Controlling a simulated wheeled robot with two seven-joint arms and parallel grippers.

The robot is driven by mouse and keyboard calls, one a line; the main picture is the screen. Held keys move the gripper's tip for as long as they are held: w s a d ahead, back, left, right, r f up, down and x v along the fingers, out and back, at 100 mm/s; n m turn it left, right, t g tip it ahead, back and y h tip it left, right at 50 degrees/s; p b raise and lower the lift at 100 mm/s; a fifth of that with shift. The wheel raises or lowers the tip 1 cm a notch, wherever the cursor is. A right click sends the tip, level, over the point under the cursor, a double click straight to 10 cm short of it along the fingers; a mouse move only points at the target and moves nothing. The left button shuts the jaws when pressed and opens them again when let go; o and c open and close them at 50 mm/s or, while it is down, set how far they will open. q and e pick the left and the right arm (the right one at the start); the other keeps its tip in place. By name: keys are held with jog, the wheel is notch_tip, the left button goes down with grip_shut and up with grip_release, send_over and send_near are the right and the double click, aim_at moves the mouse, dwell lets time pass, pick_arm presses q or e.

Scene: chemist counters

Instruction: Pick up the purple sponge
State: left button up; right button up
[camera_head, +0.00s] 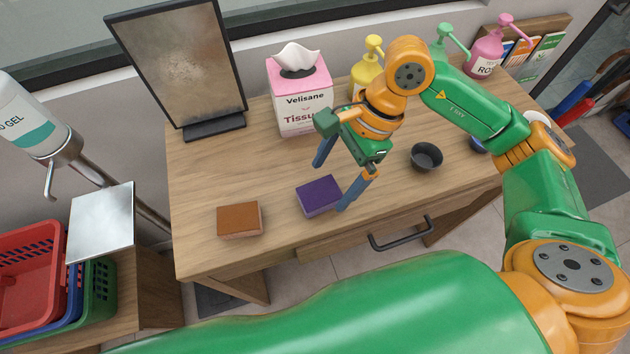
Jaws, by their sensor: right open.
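The purple sponge (318,196) lies flat near the front edge of the wooden counter, left of its drawer handle. My right gripper (333,182) reaches over it from the right, its two blue fingers spread wide. One finger shows behind the sponge and the other by its right side. Nothing is held between the fingers. Whether a finger touches the sponge cannot be told. My left gripper is not in view.
An orange-brown sponge (239,219) lies to the left on the counter (200,175). A tissue box (300,98), a framed mirror (185,65) and a yellow pump bottle (366,70) stand behind. A dark bowl (426,157) is to the right. The counter's left part is clear.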

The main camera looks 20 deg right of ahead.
aim_at(319, 192)
jog(key=x, duration=0.3)
jog(key=shift+w+a+f+p, duration=0.1)
jog(key=shift+a+f+p, duration=0.2)
jog(key=shift+p, duration=0.1)
jog(key=shift+w+f, duration=0.1)
jog(key=shift+w, duration=0.15)
jog(key=shift+s, duration=0.2)
jog(key=c, duration=1.3)
jog(key=shift+w, duration=0.1)
jog(key=shift+c, duration=0.2)
